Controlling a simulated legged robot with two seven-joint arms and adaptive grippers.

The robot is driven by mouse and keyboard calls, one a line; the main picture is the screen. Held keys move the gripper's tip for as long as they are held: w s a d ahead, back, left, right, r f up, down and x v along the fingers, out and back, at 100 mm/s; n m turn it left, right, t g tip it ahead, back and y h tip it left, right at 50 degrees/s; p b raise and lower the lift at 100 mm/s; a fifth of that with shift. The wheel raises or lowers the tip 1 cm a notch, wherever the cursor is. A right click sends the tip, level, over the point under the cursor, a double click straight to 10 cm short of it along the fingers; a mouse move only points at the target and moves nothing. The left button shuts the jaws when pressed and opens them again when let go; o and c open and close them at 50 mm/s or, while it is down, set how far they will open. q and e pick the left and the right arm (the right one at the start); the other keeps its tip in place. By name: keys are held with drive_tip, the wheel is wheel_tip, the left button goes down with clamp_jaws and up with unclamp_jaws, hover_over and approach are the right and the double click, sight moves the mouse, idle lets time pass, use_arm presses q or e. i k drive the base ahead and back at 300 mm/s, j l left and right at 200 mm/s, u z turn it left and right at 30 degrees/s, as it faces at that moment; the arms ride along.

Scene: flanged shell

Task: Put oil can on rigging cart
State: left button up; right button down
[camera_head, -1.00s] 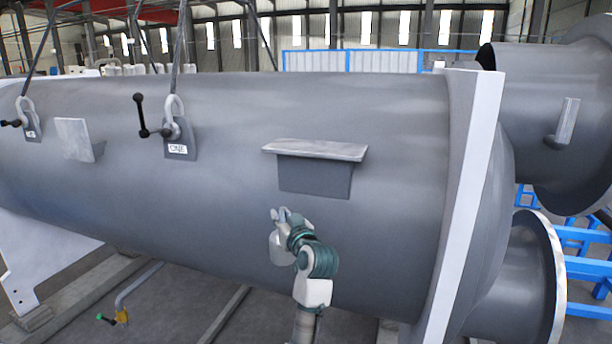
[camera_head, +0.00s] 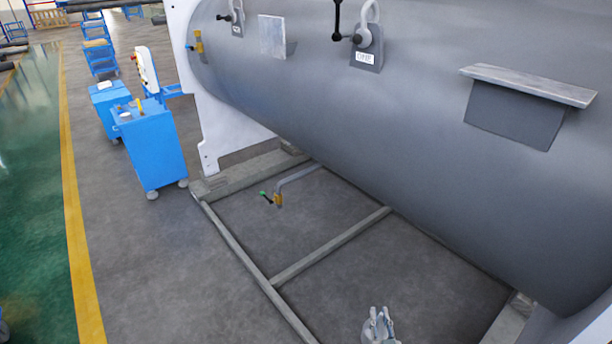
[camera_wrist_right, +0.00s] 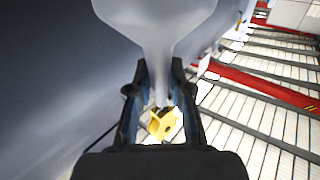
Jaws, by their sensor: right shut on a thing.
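My right gripper (camera_head: 383,322) shows at the bottom edge of the head view, small and partly cut off. In the right wrist view its dark fingers (camera_wrist_right: 158,92) are shut on the narrow part of a pale grey object (camera_wrist_right: 155,25), which I take to be the oil can. The object widens away from the fingers, and its far end is cut off. A blue cart (camera_head: 153,155) on castors, which looks like the rigging cart, stands at left in the head view, well away from the gripper. Small items lie on its top. My left gripper is not in view.
The large grey flanged shell (camera_head: 400,140) fills the right side. A white end support (camera_head: 215,110) stands between it and the cart. Open floor (camera_head: 120,240) runs left towards a yellow line (camera_head: 75,215).

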sight(144, 126)
drive_tip(key=i+j+u, duration=0.35)
drive_tip(key=i, duration=0.15)
drive_tip(key=i+j+u, duration=0.2)
drive_tip(key=i+u, duration=0.15)
drive_tip(key=i, duration=0.15)
drive_tip(key=i+u, duration=0.35)
drive_tip(key=i, duration=4)
drive_tip(key=i+u, duration=0.2)
drive_tip(key=i, duration=1)
drive_tip(key=i+j, duration=0.2)
drive_tip(key=i, duration=0.3)
drive_tip(key=i+j, duration=0.2)
drive_tip(key=i, duration=0.35)
